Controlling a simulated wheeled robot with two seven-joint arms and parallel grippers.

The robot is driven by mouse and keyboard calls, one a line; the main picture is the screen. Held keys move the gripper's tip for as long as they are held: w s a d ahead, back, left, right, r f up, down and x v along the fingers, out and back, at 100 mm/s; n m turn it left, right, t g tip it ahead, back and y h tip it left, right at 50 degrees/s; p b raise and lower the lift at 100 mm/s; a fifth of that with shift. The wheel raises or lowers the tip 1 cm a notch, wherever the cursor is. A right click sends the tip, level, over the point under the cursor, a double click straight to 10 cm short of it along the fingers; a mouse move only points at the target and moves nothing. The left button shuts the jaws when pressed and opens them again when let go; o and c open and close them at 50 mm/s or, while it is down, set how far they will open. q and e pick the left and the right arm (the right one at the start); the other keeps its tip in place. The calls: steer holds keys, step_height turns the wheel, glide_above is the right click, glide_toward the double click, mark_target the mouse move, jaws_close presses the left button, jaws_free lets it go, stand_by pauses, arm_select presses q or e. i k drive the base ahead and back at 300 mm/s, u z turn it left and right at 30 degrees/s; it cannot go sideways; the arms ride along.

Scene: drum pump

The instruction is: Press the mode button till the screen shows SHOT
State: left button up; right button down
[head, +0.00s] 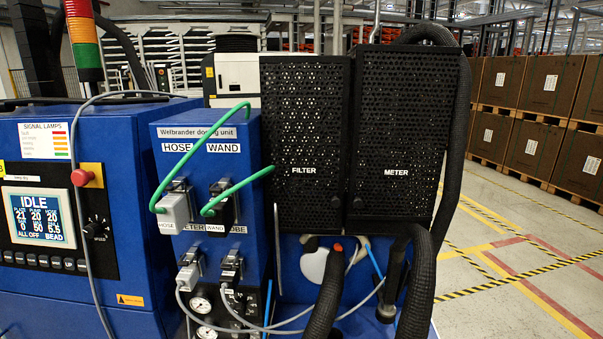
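The screen (40,217) is on the front of the blue machine at the left. It reads IDLE in large letters, with rows of small numbers, and ALL OFF and BEAD on its bottom line. A row of several small dark buttons (44,262) runs below the screen. Neither of my grippers is in view.
A red mushroom button (81,178) and a black knob (97,228) sit right of the screen. A grey cable hangs in front of the panel. Right stands the blue docking unit (208,132) with green hoses, then black mesh doors. The floor at far right is clear.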

mark_target(44, 261)
steer(key=u, duration=1.55)
